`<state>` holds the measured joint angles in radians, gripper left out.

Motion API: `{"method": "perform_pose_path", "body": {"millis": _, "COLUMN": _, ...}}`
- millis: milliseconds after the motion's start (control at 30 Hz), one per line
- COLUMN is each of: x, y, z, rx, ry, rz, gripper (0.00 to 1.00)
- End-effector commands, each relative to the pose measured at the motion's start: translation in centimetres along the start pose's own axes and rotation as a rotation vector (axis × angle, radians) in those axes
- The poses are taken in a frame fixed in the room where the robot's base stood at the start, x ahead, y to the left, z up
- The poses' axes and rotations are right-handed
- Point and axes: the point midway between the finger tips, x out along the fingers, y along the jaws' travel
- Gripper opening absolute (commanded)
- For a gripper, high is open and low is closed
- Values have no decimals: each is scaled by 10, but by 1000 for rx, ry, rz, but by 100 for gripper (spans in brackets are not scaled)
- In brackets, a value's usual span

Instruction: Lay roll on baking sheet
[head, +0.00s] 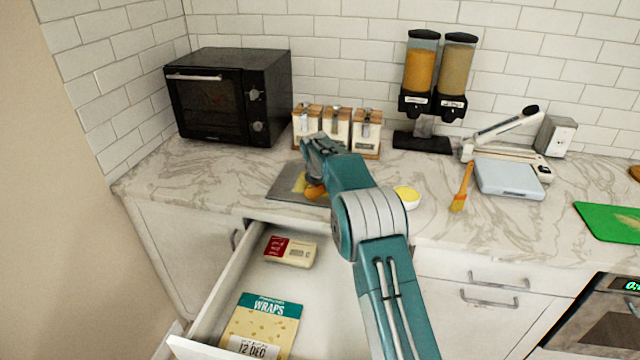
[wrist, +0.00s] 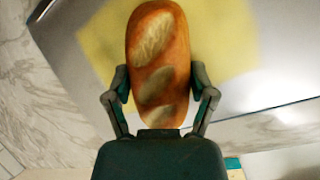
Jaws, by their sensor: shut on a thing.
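The roll (wrist: 158,55) is brown with pale scored patches and sits between the two fingers of my gripper (wrist: 160,88) in the wrist view. My gripper is shut on it. In the head view the roll (head: 315,191) shows as a small orange-brown shape below the gripper, partly hidden by my arm. The baking sheet (head: 285,185) is a grey flat tray with a yellow patch, on the counter. In the wrist view the baking sheet (wrist: 85,30) lies behind the roll. I cannot tell whether the roll touches it.
A black toaster oven (head: 228,95) and several wooden-lidded jars (head: 337,130) stand behind the sheet. A small white bowl (head: 407,196) with yellow contents and a brush (head: 462,188) are to the right. An open drawer (head: 222,300) juts out below, holding packages.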

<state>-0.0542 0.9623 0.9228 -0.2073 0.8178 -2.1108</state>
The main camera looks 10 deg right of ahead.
Motion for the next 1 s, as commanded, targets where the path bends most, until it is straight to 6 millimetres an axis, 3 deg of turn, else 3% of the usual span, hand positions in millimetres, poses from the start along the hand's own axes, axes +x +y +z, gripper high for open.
{"method": "perform_pose_path", "body": {"millis": 33, "x": 10, "y": -5, "z": -6, "rx": -1, "ry": 12, "rz": -13, "gripper": 33}}
{"method": "perform_pose_path", "body": {"millis": 133, "x": 14, "y": -7, "z": -8, "rx": -1, "ry": 14, "rz": -15, "gripper": 34}}
{"method": "perform_pose_path", "body": {"millis": 200, "x": 14, "y": -7, "z": -8, "rx": 0, "ry": 15, "rz": -16, "gripper": 22}}
{"method": "perform_pose_path", "body": {"millis": 233, "x": 14, "y": -7, "z": -8, "rx": 0, "ry": 16, "rz": -17, "gripper": 84}}
{"method": "perform_pose_path", "body": {"millis": 267, "x": 14, "y": -7, "z": -9, "rx": 0, "ry": 16, "rz": -17, "gripper": 97}}
{"method": "perform_pose_path", "body": {"millis": 300, "x": 14, "y": -7, "z": -9, "rx": 0, "ry": 17, "rz": -18, "gripper": 100}}
{"method": "perform_pose_path", "body": {"millis": 667, "x": 7, "y": -3, "z": -6, "rx": 0, "ry": 13, "rz": -12, "gripper": 100}}
{"method": "perform_pose_path", "body": {"millis": 1000, "x": -62, "y": 0, "z": 0, "rx": -1, "ry": 8, "rz": -6, "gripper": 100}}
